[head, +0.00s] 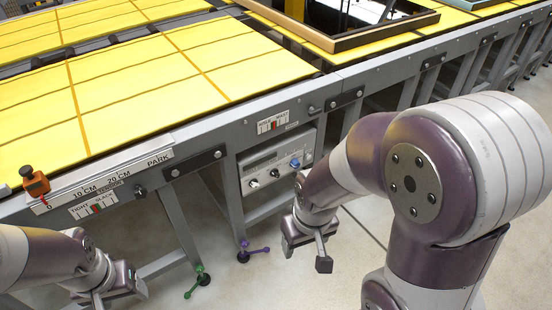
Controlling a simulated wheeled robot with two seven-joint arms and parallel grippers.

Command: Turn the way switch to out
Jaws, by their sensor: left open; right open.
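A grey control box (277,166) hangs under the table's front edge. My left gripper (119,295) is open at the bottom left, partly cut off by the frame's lower edge, far from the box.
A yellow-padded table (150,90) fills the back left, with framed panes (345,42) at the back right. A scale rail (100,182) with an orange stop (35,182) runs along its edge. Green (198,281) and purple (252,251) handles stand low between the legs.

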